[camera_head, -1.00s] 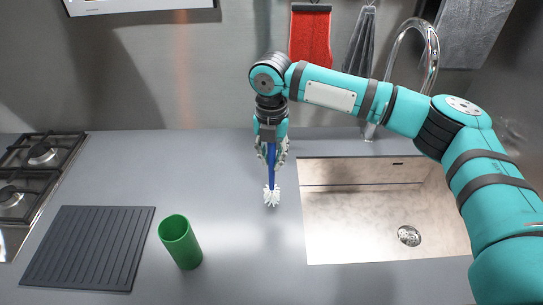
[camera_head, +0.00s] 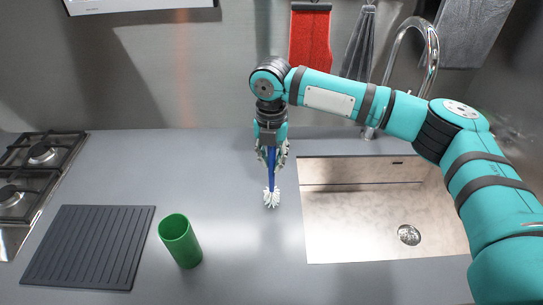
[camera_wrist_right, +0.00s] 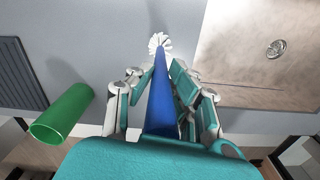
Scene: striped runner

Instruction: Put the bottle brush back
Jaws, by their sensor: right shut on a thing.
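The bottle brush (camera_head: 271,198) has a blue handle and a white bristle head, and it points bristles-down over the counter. My right gripper (camera_head: 271,158) is shut on its blue handle, left of the sink. In the right wrist view the brush's blue handle (camera_wrist_right: 163,95) runs between the fingers of my right gripper (camera_wrist_right: 160,88), with the bristles at the far end. Whether the bristles touch the counter I cannot tell. A green cup (camera_head: 181,242) stands open-topped to the left and nearer; it also shows in the right wrist view (camera_wrist_right: 62,114). My left gripper is not in view.
A dark ribbed mat (camera_head: 88,247) lies left of the cup, with a gas hob (camera_head: 35,165) beyond it. The sink (camera_head: 385,215) and its curved tap (camera_head: 433,62) are at the right. Red (camera_head: 310,40) and grey cloths hang behind. The counter (camera_head: 225,180) between brush and cup is clear.

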